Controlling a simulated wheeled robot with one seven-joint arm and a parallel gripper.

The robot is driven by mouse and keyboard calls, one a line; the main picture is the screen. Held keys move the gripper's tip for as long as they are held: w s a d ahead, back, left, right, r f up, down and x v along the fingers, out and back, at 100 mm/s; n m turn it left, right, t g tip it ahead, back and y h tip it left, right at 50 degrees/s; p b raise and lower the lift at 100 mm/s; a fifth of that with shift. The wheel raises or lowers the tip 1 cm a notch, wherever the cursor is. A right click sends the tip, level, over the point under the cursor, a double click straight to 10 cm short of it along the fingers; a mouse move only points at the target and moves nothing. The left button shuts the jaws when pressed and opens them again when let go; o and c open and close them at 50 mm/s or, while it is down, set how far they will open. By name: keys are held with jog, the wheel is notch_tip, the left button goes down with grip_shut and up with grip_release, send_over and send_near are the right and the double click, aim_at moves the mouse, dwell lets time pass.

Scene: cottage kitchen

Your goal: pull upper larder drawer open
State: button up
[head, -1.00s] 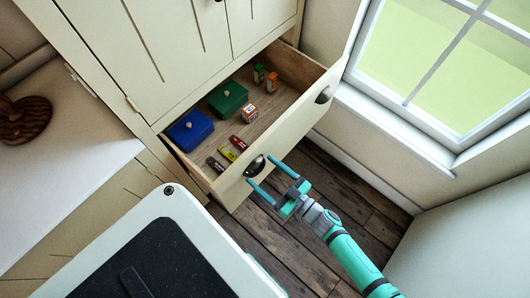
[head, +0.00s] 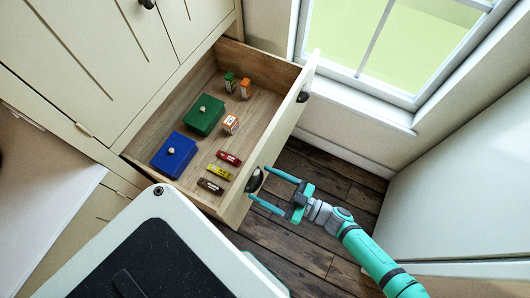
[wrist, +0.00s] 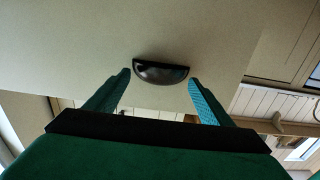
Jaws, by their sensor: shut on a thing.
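The upper larder drawer (head: 285,128) stands well open, its wooden inside in view in the head view. Its cream front carries two dark cup handles. My teal gripper (head: 260,183) is shut on the near handle (head: 253,182), one finger on each side of it. In the wrist view the handle (wrist: 160,73) lies between my fingertips (wrist: 160,82), against the pale drawer front (wrist: 90,40). The far handle (head: 303,97) is free.
In the drawer lie a blue box (head: 173,155), a green box (head: 204,116), small cartons (head: 231,123) and several small packets (head: 220,172). A window (head: 400,50) and wall are at the right. Dark floor (head: 330,190) is clear in front of the drawer.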

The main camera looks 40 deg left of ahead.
jog(key=o, duration=1.3)
jog(key=v, duration=1.1)
jog(key=shift+s, duration=0.1)
